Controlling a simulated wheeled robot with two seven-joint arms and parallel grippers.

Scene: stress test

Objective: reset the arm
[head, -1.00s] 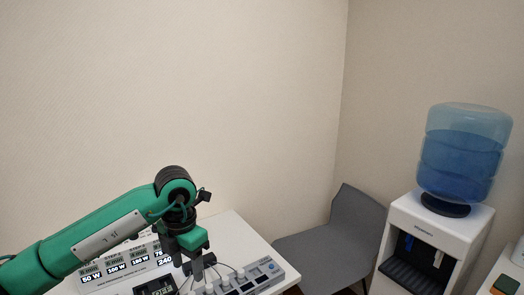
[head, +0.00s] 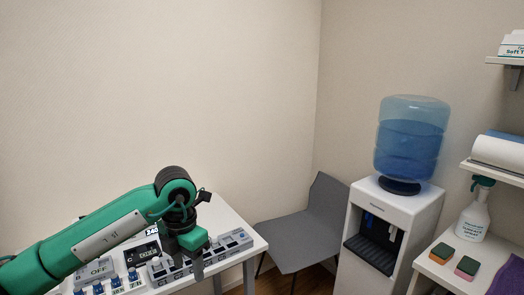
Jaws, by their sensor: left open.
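My left arm comes in from the left, green with black joints. Its gripper (head: 197,262) points down over the white table (head: 222,213), above or in front of a grey strip with several switches or sockets (head: 228,243). I cannot tell whether it touches the strip. The fingers look apart and hold nothing that I can see. A stress-test panel with a small dark display (head: 142,253) and several blue knobs lies beside the gripper, partly hidden by my arm. My right gripper does not show.
A grey chair (head: 305,230) stands right of the table. A water dispenser (head: 393,215) with a blue bottle (head: 411,140) stands beyond it. At the right are shelves with a spray bottle (head: 473,215), two sponges (head: 466,267) and a paper roll (head: 500,152).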

